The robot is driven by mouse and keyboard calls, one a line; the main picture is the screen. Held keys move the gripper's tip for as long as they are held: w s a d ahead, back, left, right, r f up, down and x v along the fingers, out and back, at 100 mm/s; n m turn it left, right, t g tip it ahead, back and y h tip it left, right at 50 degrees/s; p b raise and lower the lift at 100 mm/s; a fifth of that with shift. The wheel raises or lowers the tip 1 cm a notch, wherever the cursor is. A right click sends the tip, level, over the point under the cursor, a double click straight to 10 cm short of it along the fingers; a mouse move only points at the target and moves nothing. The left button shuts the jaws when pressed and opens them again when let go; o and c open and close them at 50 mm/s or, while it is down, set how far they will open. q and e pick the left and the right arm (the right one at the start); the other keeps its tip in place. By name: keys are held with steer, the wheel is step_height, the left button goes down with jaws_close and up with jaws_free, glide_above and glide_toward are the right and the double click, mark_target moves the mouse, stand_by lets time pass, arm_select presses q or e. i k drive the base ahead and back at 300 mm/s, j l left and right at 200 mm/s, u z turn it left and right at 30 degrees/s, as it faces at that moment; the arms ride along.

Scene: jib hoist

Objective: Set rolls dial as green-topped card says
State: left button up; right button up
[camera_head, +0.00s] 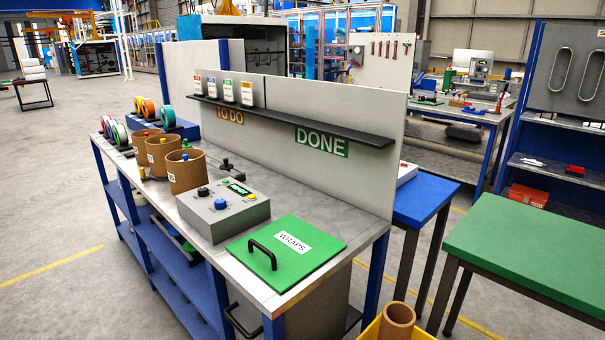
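Several small cards stand on the dark shelf at the back of the bench, above the TO DO sign. One is the green-topped card (212,89), second from the left; its writing is too small to read. A grey control box (223,218) sits on the bench top. It carries a black knob (203,192), a blue knob (220,204), a small green display (239,188) and a yellow button (251,197). I cannot read which knob is the rolls dial or its setting. Neither of my grippers is in view.
A green lid marked WRAPS (285,253) with a black handle lies at the bench's near end. Brown tubs (187,173) and tape rolls (148,107) stand to the left. The shelf's DONE end (340,130) is empty. A green-topped table (540,238) stands right.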

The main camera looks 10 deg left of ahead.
mark_target(221, 203)
steer(key=i+j+u, duration=0.1)
steer(key=j, duration=0.4)
steer(key=i+j+u, duration=0.1)
steer(key=i+j, duration=0.15)
steer(key=j, duration=0.2)
steer(key=i+j, duration=0.2)
steer(key=j, duration=0.25)
steer(key=i+j+u, duration=0.15)
steer(key=j, duration=0.3)
steer(key=i+j+u, duration=0.1)
steer(key=i+j, duration=0.15)
steer(key=j, duration=0.2)
steer(key=i+j+u, duration=0.1)
steer(key=i+j, duration=0.15)
steer(key=j, duration=0.15)
